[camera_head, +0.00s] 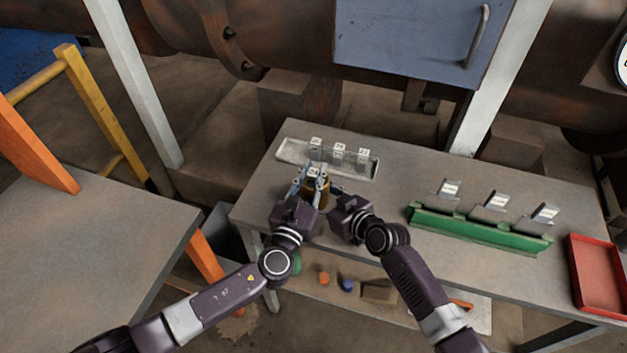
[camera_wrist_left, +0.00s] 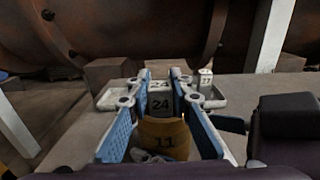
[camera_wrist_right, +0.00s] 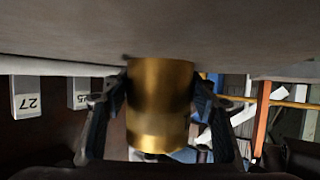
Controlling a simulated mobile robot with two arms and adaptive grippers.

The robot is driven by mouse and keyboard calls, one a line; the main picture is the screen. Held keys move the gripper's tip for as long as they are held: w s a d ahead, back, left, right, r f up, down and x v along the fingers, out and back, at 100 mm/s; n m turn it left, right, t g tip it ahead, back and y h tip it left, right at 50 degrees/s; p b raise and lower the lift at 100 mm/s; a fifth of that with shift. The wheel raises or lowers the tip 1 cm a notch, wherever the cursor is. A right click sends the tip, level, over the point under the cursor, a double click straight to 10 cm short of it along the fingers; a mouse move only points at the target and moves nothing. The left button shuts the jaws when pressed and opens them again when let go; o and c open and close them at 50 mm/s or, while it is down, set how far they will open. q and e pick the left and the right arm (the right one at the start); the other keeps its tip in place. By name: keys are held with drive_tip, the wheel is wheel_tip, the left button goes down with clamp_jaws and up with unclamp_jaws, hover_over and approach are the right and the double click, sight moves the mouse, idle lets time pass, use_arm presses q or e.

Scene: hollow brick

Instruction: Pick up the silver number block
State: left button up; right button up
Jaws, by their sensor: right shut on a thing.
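A silver number block marked 24 (camera_wrist_left: 160,103) stands between the two blue-padded fingers of my left gripper (camera_head: 309,185) in the left wrist view. The fingers look spread around it. The block (camera_head: 313,171) also shows near those fingers in the head view. A brass cylinder marked 11 (camera_wrist_left: 164,138) is just in front of and below the block; whether the two touch is unclear. My right gripper (camera_wrist_right: 160,108) is shut on this brass cylinder (camera_wrist_right: 160,85), one finger on each side. In the head view the right fingertips are mostly hidden.
A pale tray (camera_head: 289,151) behind the grippers has several light blocks. A green rack (camera_head: 480,230) with three numbered tags stands to the right, and a red bin (camera_head: 598,275) at the far right. A second table (camera_head: 90,240) is at left.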

sight(313, 172)
use_arm(q)
clamp_jaws()
wheel_tip(313, 172, up, 10)
drive_tip(key=shift+r, duration=0.1)
idle(0.4)
use_arm(e)
drive_tip(key=o, duration=1.7)
drive_tip(key=shift+c, duration=0.2)
drive_tip(key=v, duration=1.2)
